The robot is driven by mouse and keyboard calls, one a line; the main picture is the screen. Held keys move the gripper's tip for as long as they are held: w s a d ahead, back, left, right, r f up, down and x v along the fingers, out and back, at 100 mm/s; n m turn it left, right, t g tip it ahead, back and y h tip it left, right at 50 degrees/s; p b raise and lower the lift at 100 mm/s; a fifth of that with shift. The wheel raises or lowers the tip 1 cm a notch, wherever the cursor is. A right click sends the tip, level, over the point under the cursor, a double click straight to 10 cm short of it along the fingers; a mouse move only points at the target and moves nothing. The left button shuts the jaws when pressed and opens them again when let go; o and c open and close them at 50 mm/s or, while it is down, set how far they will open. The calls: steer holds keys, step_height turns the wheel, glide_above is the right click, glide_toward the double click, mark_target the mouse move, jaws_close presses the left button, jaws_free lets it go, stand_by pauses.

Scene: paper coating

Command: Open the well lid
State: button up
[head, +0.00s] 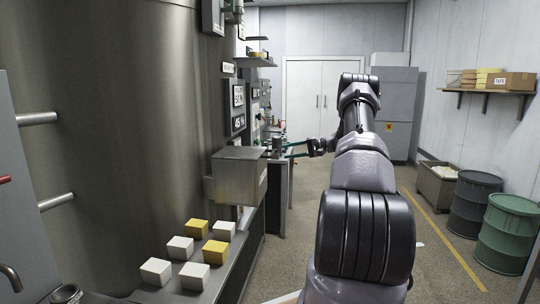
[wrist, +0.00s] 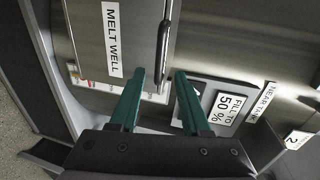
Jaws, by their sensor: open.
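The melt well is a steel box on the side of the big tank, with a flat lid (head: 240,153) on top that looks shut in the head view. In the wrist view a steel face (wrist: 95,50) carries a "MELT WELL" label (wrist: 112,38). A dark bar handle (wrist: 164,42) stands on the steel beside the label. My gripper (head: 289,149) is at the right of the box with its teal fingers pointing at it. In the wrist view my gripper (wrist: 160,74) is open, and the handle's near end appears between the fingers, with gaps on both sides. I cannot tell the depth between them.
White and yellow blocks (head: 193,249) lie on the ledge before the box. A "FILL TO 50%" sign (wrist: 226,108) is right of my fingers. Drums (head: 508,232) and a bin (head: 436,184) stand at the right wall. The floor between is clear.

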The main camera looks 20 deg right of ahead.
mark_target(273, 153)
steer(key=x, duration=0.8)
jaws_close()
stand_by(1.3)
